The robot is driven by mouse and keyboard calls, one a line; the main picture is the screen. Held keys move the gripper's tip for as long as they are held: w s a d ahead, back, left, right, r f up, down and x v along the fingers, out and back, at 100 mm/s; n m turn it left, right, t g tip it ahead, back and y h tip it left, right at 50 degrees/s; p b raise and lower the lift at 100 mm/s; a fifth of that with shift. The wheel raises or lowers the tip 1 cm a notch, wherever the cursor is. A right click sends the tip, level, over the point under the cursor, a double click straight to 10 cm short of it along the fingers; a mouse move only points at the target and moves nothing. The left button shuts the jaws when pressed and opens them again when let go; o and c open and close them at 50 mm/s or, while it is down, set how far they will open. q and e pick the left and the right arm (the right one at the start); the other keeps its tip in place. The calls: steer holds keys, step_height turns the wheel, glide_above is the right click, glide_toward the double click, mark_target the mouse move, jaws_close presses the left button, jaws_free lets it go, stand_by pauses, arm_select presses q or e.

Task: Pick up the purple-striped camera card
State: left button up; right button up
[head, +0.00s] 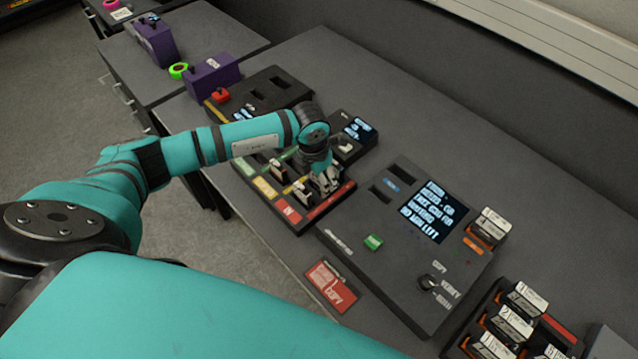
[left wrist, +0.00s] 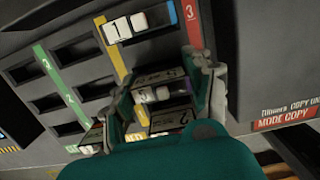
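My left gripper (head: 328,184) points down over the red end of a black card rack (head: 312,215) with green, yellow and red lanes. In the left wrist view its two fingers (left wrist: 165,95) stand apart, one on each side of a dark card with a white label (left wrist: 163,93). A faint purple tint shows beside that label; the stripe is too small and partly hidden to be sure of. I cannot tell whether the fingers touch the card. In the head view the gripper covers this card. My right gripper is not in view.
A console with a lit screen (head: 432,212) stands right of the rack, with a red sign (head: 331,287) before it. A rack of white-labelled cards (head: 515,322) is at lower right. Purple boxes (head: 212,77) stand at the back left. Bare table lies behind the console.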

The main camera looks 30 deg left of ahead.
arm_select(q)
steer(key=c, duration=0.5)
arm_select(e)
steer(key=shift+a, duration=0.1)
arm_select(q)
steer(key=shift+r, duration=0.1)
